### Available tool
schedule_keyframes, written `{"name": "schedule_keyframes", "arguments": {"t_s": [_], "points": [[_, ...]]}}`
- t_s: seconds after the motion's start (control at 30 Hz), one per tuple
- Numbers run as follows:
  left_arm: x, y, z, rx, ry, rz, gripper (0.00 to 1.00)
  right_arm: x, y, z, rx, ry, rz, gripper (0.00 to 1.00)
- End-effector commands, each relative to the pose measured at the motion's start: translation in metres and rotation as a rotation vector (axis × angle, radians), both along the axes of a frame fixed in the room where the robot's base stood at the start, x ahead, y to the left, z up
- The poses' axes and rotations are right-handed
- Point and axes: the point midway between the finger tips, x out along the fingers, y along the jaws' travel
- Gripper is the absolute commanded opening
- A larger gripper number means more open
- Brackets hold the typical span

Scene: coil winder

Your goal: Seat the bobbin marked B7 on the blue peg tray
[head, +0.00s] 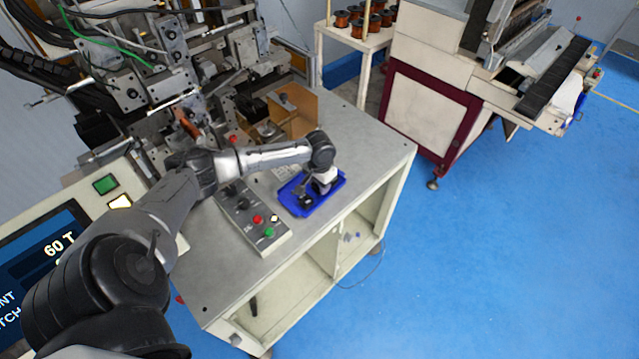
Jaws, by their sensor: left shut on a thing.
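The blue peg tray (334,194) sits on the grey bench top near its front right edge. My left arm reaches across from the left, and its gripper (308,200) points down over the tray. The gripper is shut on a small dark thing at the tray, which appears to be the bobbin. The arm and gripper hide most of it, and no B7 marking can be read. I cannot tell whether it touches a peg. The tray's pegs cannot be made out. My right gripper is not in view.
A control box with coloured buttons (250,222) stands just left of the tray. The winder mechanism (150,75) and a tan panel (293,112) stand behind. A rack with several copper bobbins (352,25) is at the back. Blue floor is free on the right.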

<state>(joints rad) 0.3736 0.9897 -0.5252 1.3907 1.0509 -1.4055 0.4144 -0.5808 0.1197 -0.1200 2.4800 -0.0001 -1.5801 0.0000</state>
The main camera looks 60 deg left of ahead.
Motion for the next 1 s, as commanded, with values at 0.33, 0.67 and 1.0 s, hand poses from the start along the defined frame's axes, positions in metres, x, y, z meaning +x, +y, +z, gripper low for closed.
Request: {"name": "schedule_keyframes", "arguments": {"t_s": [0.33, 0.67, 1.0], "points": [[0.0, 0.0, -0.01, 0.0, 0.0, -0.001, 0.14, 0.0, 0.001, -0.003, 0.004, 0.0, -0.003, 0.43], [0.0, 0.0, -0.02, 0.0, 0.001, 0.0, 0.14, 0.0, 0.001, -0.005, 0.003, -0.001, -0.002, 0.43], [0.0, 0.0, -0.02, 0.0, 0.001, 0.0, 0.67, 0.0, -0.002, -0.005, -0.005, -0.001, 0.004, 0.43]]}}
